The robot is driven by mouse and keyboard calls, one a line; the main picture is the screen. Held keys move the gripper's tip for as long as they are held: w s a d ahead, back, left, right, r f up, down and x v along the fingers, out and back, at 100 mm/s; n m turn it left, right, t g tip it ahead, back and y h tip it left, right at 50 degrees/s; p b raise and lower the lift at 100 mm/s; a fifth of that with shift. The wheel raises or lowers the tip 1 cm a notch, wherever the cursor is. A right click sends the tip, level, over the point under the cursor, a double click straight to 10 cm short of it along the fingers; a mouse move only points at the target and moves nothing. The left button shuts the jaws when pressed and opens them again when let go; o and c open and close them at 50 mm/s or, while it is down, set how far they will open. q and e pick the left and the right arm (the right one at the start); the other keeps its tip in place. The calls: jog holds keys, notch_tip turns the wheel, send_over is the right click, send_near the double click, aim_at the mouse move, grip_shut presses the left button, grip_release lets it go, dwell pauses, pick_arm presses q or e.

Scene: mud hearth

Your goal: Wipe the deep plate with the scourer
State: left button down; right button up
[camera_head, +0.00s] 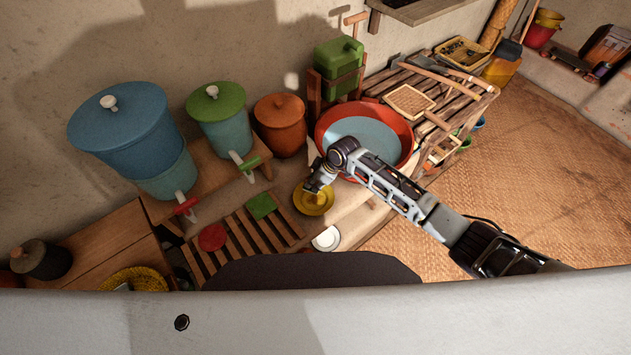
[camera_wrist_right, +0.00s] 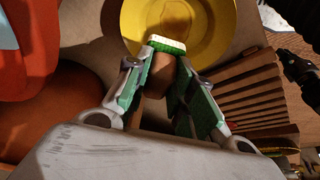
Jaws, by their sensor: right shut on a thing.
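My right gripper (camera_head: 317,188) is over the plate, pointing down. In the right wrist view my right gripper (camera_wrist_right: 167,75) is shut on the scourer (camera_wrist_right: 166,45), a small block with a pale edge and green below, overlapping the plate. Whether the scourer touches the plate is hard to tell.
A red basin (camera_head: 404,127) with a blue inside stands behind my right arm. A slatted rack (camera_head: 237,248) with a green square (camera_head: 261,206) and a red disc (camera_head: 212,237) is left of the plate. An orange pot (camera_head: 281,127) and blue containers (camera_head: 127,118) stand farther back.

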pick_arm(q)
jog(key=shift+r, duration=0.35)
pick_arm(e)
jog(key=shift+r, duration=0.55)
jog(key=shift+r, duration=0.1)
jog(key=shift+r, duration=1.35)
pick_arm(q)
jog(key=shift+f, duration=0.1)
pick_arm(e)
jog(key=shift+s+d+f, duration=0.1)
jog(key=shift+f, duration=0.05)
